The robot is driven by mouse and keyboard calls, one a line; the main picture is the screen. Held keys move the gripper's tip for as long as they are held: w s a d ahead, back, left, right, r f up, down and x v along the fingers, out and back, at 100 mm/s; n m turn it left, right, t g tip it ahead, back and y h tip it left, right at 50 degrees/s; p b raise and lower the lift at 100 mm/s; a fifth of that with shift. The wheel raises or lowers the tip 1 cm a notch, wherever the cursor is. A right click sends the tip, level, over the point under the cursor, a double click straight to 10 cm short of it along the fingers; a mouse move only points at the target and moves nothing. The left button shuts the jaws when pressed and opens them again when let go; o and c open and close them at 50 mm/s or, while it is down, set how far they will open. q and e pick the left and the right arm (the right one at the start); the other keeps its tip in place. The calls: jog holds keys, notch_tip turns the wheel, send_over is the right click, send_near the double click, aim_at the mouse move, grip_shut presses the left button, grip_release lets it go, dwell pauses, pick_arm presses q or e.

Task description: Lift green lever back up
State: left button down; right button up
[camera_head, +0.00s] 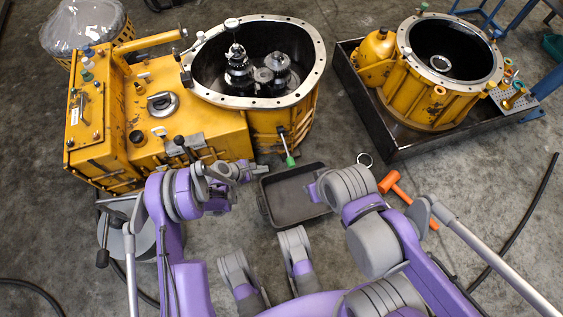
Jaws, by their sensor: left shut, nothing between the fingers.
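The green lever (290,160) is a thin metal rod with a green tip. It sticks out of the front right side of the yellow transmission housing (215,138) and points downward. My left gripper (259,169) is shut and empty, to the left of the green tip and slightly lower in the picture. A small gap shows between them in this view, but the depth is hard to tell. My right arm is folded at the right of the tray, and its fingers cannot be made out.
A dark tray (290,201) lies on the floor below the lever. An orange mallet (392,183) and a metal ring (365,158) lie right of it. A second yellow housing (428,106) stands in a black drip tray (440,142). Gears show inside the open housing.

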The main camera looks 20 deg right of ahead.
aim_at(286, 147)
pick_arm(q)
jog(key=shift+s, duration=0.1)
jog(key=d+f+b, duration=0.3)
jog(key=d, duration=0.5)
jog(key=shift+w+d+f, duration=0.25)
jog(key=shift+d, duration=0.1)
dwell(0.4)
